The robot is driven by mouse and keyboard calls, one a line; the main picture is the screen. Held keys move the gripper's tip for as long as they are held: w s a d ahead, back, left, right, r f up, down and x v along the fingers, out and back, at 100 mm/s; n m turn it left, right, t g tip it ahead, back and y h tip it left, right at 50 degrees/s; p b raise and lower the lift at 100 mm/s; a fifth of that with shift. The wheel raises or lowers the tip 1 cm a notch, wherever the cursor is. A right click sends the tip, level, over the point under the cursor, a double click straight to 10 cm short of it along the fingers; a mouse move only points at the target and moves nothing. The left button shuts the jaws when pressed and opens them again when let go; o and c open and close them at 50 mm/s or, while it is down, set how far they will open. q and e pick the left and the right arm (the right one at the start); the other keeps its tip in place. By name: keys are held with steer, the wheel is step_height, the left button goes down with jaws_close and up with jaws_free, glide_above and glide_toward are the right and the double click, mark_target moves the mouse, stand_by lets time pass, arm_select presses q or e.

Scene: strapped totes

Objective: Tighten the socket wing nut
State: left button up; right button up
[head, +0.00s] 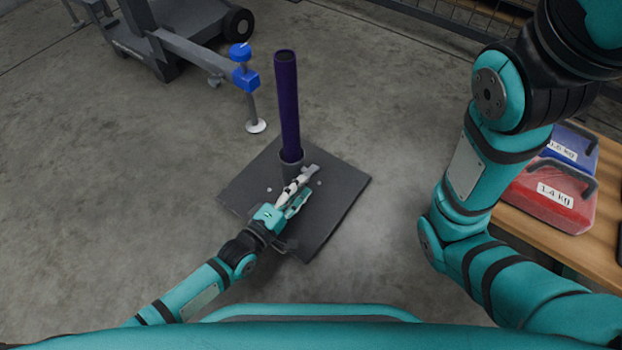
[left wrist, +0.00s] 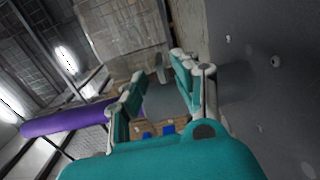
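The grey socket (head: 291,160) stands on a dark square base plate (head: 338,190), with a purple pole (head: 288,105) upright in it. In the left wrist view the socket (left wrist: 238,83) comes off the plate (left wrist: 270,110), and the pole (left wrist: 65,118) runs to the left. My left gripper (head: 300,184) is low over the plate, just in front of the socket. In the left wrist view its fingers (left wrist: 157,70) are apart. A small grey piece, which looks like the wing nut (left wrist: 160,68), shows between the fingertips. My right gripper is out of view.
A blue clamp (head: 245,80) on a post with a white foot and a grey wheeled frame (head: 175,40) stand behind the plate to the left. The floor on the left is clear.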

mark_target(311, 173)
arm_select(q)
steer(key=b+x, duration=0.1)
steer(key=x, duration=0.3)
steer(key=shift+w+f+b, duration=0.15)
steer(key=shift+b, duration=0.2)
steer(key=shift+w+d, duration=0.35)
steer(key=shift+w, duration=0.05)
jaws_close()
